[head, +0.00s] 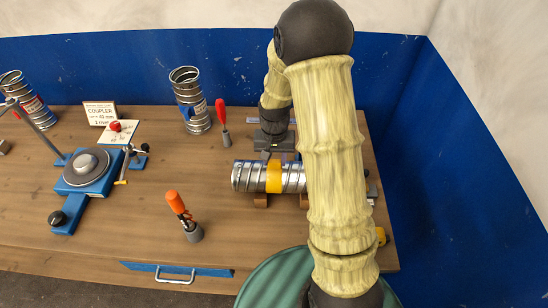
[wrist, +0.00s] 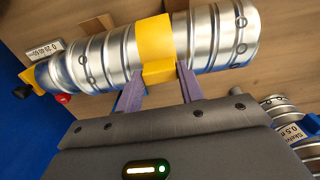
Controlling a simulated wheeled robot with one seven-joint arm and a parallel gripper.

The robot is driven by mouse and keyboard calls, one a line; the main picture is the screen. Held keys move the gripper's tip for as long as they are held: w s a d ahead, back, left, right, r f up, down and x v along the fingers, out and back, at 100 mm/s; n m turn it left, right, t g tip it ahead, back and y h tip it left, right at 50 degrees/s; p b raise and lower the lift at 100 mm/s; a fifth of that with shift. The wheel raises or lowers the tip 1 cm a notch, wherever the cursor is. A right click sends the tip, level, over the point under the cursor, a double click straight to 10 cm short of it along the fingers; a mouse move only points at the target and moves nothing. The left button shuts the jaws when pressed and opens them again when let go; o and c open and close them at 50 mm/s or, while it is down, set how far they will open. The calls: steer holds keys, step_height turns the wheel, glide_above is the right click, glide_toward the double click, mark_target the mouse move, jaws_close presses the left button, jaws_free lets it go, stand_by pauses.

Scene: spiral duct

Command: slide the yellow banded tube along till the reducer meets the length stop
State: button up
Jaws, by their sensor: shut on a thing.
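The tube (head: 245,177) is shiny spiral metal with a yellow band (head: 273,177) around it. It lies level on wooden supports on the bench. In the wrist view the tube (wrist: 205,38) runs across the top, and its yellow band (wrist: 154,41) has a yellow block on the near side. My gripper (wrist: 159,73) is shut on that block, one purple finger at each side. At the left, the tube narrows in what looks like the reducer (wrist: 62,74). A dark part with yellow and red bits (wrist: 28,88) is near that end, perhaps the stop. Whether they touch, I cannot tell.
My arm hides the tube's right end in the head view. A blue turntable tool (head: 88,170), an orange-handled tool (head: 178,205) in a grey holder, a red-handled tool (head: 222,115) and an upright duct (head: 190,100) stand to the left. Blue walls edge the bench.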

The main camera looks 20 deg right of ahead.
steer(key=shift+s+d, duration=0.2)
steer(key=shift+d, duration=0.45)
steer(key=shift+s+d, duration=0.2)
steer(key=shift+d, duration=0.5)
steer(key=shift+s+d, duration=0.2)
steer(key=shift+d, duration=0.45)
stand_by(0.3)
steer(key=o, duration=1.3)
steer(key=shift+o, duration=0.2)
steer(key=shift+r, duration=0.1)
step_height(320, 180, up, 17)
steer(key=b, duration=0.3)
steer(key=shift+r, duration=0.15)
steer(key=s+a+f+n+t, duration=0.1)
steer(key=s+a+f, duration=0.1)
steer(key=s+f, duration=0.2)
steer(key=s+a+f+n+t, duration=0.1)
steer(key=s+f, duration=0.3)
steer(key=s, duration=0.5)
steer(key=shift+a+f+n+t, duration=0.3)
steer(key=shift+a+n, duration=0.45)
steer(key=shift+n, duration=0.05)
